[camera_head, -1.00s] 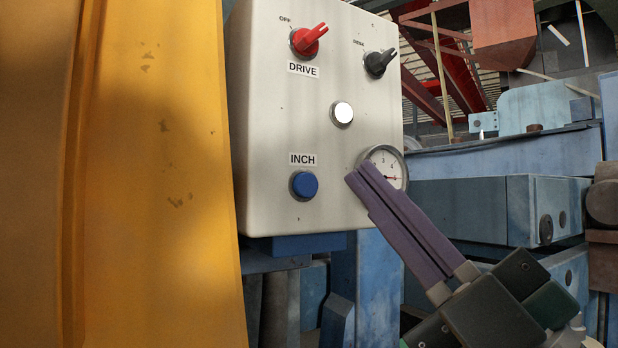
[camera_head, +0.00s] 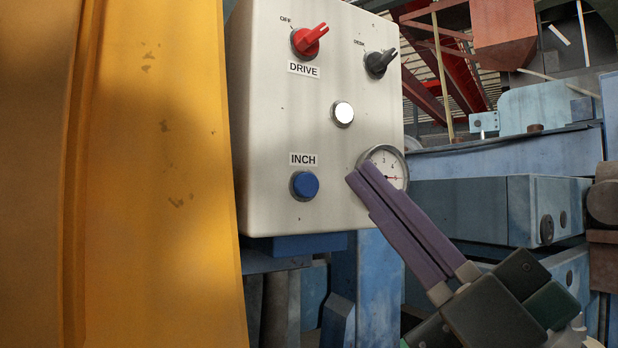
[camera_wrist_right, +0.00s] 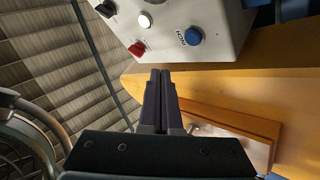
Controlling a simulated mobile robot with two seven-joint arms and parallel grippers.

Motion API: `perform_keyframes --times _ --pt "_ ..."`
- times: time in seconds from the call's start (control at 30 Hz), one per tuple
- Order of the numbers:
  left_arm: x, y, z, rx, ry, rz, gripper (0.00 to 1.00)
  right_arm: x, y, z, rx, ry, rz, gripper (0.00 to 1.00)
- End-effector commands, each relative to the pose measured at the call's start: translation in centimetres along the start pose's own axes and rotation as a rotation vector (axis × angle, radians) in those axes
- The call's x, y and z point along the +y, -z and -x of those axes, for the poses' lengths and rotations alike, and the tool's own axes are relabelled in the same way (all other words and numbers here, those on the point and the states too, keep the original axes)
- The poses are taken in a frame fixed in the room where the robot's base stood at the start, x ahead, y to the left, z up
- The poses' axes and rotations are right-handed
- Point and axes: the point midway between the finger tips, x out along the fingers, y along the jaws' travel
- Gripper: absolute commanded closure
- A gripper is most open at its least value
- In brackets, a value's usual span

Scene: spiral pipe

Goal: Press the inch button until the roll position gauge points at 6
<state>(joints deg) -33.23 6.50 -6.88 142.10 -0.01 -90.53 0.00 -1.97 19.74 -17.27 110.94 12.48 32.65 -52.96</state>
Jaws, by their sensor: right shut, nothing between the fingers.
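The blue inch button (camera_head: 304,185) is on the front of a pale control box (camera_head: 270,120), below the INCH label. It also shows in the right wrist view (camera_wrist_right: 193,36). The roll position gauge (camera_head: 393,163) is a round white dial at the box's lower right; its red needle points to the right, near the 5 or 6, too small to read surely. My right gripper (camera_head: 358,173) has purple fingers, shut and empty. In the head view its tips overlap the gauge's lower left edge, right of the button. In the right wrist view the fingers (camera_wrist_right: 160,72) are apart from the button. My left gripper is not in view.
A red DRIVE knob (camera_head: 309,40), a black knob (camera_head: 380,62) and a white button (camera_head: 342,113) are on the same box. A yellow panel (camera_head: 150,180) stands close on the left. Blue machinery (camera_head: 470,210) fills the right.

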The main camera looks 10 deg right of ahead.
Motion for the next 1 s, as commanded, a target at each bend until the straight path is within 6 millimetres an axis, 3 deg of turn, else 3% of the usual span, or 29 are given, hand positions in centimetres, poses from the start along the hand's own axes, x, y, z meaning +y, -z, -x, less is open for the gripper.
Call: perform_keyframes --times 0.37,0.67,1.0 --pt "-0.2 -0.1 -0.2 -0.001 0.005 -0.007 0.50 0.0 0.0 0.1 0.000 0.000 -0.001 1.00" --pt "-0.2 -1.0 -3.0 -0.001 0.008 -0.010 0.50 1.4 1.6 2.7 0.001 -0.001 -0.002 1.00" --pt "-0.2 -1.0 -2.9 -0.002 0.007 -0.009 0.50 1.9 1.9 2.6 0.000 0.000 0.000 1.00"
